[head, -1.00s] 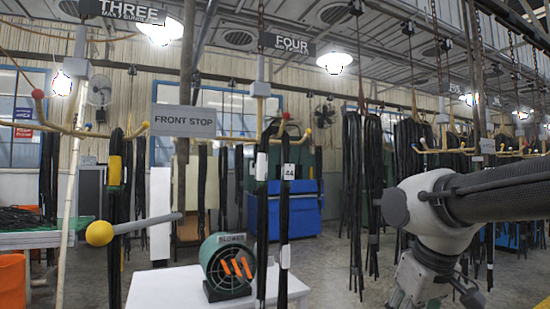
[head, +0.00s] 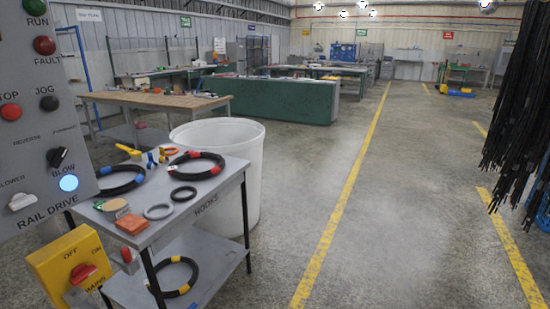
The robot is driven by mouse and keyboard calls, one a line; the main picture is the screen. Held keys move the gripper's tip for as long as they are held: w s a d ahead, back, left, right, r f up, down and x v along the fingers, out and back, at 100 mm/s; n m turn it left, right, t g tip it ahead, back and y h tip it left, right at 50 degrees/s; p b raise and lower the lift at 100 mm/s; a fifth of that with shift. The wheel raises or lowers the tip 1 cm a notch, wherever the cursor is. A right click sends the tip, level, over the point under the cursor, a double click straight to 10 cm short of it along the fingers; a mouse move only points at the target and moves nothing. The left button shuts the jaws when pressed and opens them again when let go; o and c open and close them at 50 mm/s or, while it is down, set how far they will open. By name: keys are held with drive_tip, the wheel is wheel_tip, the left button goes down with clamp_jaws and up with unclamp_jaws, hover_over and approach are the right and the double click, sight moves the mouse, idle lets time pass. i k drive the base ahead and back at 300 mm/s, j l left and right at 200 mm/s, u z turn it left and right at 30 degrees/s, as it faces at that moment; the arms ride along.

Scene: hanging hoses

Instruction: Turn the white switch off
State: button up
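The white switch (head: 22,201) is a small white lever or knob at the lower left of a grey control panel (head: 35,110). It sits below a label reading BLOWER, near the left picture edge. Its exact setting is too small to tell. A blue lamp (head: 68,183) to its right is lit. My gripper is not in view, and nothing covers the switch.
The panel also has a black knob (head: 57,157), a red button (head: 10,112) and a black JOG button (head: 49,103). Below is a yellow mains box (head: 70,265) with a red knob. A hose cart (head: 215,207) and a white bin (head: 250,170) stand right. Open floor lies beyond.

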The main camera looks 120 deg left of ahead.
sight(18, 201)
drive_tip(key=u, duration=5)
drive_tip(key=j+z, duration=0.15)
drive_tip(key=k+j, duration=0.05)
drive_tip(key=j, duration=0.05)
